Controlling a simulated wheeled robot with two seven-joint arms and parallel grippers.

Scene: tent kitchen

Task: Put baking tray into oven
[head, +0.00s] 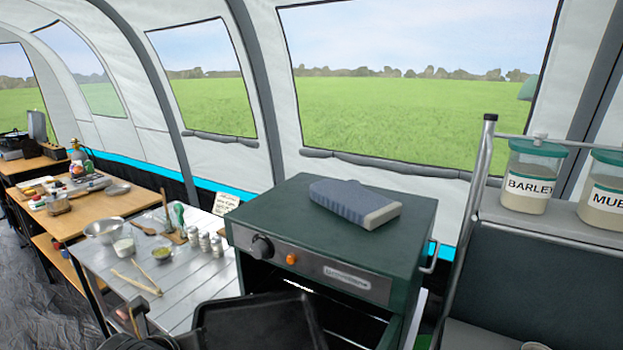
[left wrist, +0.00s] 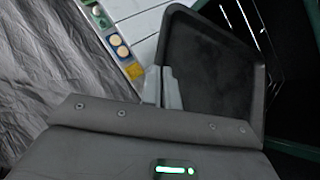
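The baking tray (head: 262,325) is dark and shallow. In the head view it is at the bottom centre, in front of the oven, cut off by the frame edge. The oven (head: 330,228) is a dark green box with a black knob and an orange light; its front opening shows under the control panel, partly hidden by the tray. In the left wrist view, my left gripper (left wrist: 162,88) has its pale fingers close together at the near left rim of the tray (left wrist: 208,72) and appears shut on it. My right gripper is not in view.
A blue-grey sponge-like block (head: 354,202) lies on the oven. Left of it, a slatted table (head: 185,285) holds a metal bowl (head: 104,230), jars and utensils. At right, a shelf carries a barley jar (head: 530,178) and another jar.

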